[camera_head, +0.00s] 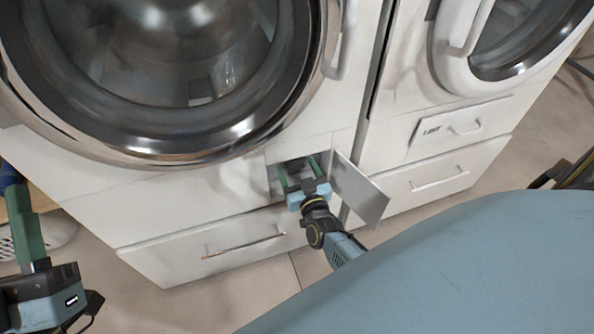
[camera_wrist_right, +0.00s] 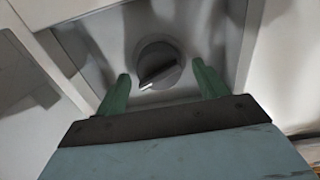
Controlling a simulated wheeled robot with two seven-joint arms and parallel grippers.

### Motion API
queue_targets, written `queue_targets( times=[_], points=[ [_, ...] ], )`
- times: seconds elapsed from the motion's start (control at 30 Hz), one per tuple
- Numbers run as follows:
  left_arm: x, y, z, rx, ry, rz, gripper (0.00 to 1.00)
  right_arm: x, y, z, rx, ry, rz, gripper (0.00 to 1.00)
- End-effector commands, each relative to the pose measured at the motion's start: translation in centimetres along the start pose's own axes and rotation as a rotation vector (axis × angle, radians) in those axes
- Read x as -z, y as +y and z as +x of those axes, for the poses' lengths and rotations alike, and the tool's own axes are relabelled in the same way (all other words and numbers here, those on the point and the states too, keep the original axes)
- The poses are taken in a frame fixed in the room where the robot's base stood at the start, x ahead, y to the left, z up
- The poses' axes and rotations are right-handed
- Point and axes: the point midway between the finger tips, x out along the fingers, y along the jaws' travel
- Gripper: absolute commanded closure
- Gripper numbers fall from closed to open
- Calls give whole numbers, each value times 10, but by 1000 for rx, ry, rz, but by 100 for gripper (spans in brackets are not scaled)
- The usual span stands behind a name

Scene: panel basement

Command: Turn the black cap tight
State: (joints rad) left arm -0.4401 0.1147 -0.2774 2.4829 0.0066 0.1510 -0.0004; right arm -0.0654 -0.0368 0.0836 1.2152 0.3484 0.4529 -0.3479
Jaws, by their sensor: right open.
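The black cap (camera_wrist_right: 159,66) is a dark round knob with a raised grip bar and a small white mark. It sits in a recess at the bottom of the left washing machine, and in the head view I cannot make it out behind my gripper. My right gripper (camera_head: 299,170) reaches into the recess. In the right wrist view the green fingers of my right gripper (camera_wrist_right: 162,88) are open, one on each side of the cap's lower part, with gaps to it. My left gripper (camera_head: 28,225) is at the left edge of the head view, and its jaw opening is unclear.
The small hatch door (camera_head: 358,190) stands open just right of my right gripper. The left machine's drawer handle (camera_head: 243,241) is below the recess. A second machine with a labelled drawer (camera_head: 462,128) stands to the right. Tiled floor (camera_head: 243,295) lies in front.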

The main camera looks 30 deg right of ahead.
Motion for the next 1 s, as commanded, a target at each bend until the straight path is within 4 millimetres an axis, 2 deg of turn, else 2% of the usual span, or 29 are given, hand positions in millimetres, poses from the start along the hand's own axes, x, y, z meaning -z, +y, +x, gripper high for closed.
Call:
queue_targets(
  times=[0.1,0.4,0.73,1.0],
  points=[
    [3,0,-1,-1,32,0,64,0,0,6,0,0,0,28],
    [4,0,-1,-1,42,0,64,0,0,8,0,-1,0,28],
    [4,0,-1,-1,40,1,64,0,0,7,0,-1,0,70],
    [4,0,0,-1,36,1,64,0,0,7,0,-1,25,72]
  ],
)
